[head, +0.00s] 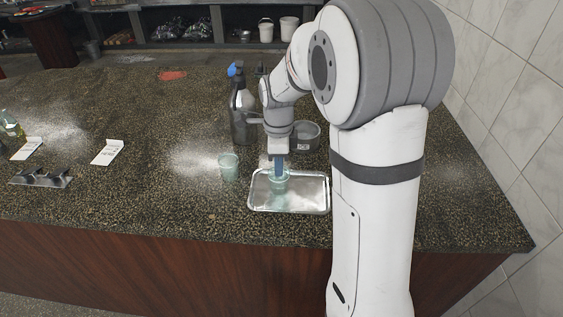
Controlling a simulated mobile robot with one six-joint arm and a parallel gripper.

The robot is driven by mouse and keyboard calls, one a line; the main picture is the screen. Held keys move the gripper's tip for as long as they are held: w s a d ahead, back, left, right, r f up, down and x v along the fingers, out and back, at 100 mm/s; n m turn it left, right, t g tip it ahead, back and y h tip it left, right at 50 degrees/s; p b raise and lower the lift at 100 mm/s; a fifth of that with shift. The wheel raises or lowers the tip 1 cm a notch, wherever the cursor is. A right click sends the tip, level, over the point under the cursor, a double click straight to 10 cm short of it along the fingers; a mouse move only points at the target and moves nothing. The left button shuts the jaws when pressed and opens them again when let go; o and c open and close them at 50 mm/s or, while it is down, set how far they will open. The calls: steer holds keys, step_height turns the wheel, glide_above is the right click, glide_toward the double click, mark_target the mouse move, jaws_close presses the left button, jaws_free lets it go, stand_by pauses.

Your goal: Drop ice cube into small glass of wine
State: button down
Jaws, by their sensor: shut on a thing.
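My gripper (279,168) points straight down over the metal tray (309,202), with its blue fingers at the mouth of a small pale green glass (279,187). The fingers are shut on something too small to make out. I cannot tell whether they reach inside the glass or touch its rim. I cannot make out an ice cube; the fingers hide that spot. A second pale green glass (229,167) stands upright on the counter, left of the tray. I cannot tell what either glass contains.
A dark spray bottle (243,115) with a blue top and a grey metal container (307,136) stand behind the tray, close to my arm. White cards (107,152) and a dark metal holder (40,178) lie at left. The counter (150,200) is clear between.

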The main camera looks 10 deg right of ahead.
steer(key=c, duration=1.2)
jaws_free()
steer(key=shift+w, duration=0.1)
steer(key=shift+r, duration=0.15)
step_height(320, 180, up, 6)
steer(key=p, duration=0.4)
steer(key=s+r+n+t, duration=0.1)
steer(key=s+r+n, duration=0.2)
steer(key=s+n, duration=0.7)
steer(key=s+r+n+t, duration=0.2)
steer(key=s+r+n, duration=0.1)
steer(key=s+n, duration=0.8)
steer(key=shift+s+d+r, duration=0.15)
steer(key=shift+s+d, duration=0.2)
steer(key=shift+s, duration=0.05)
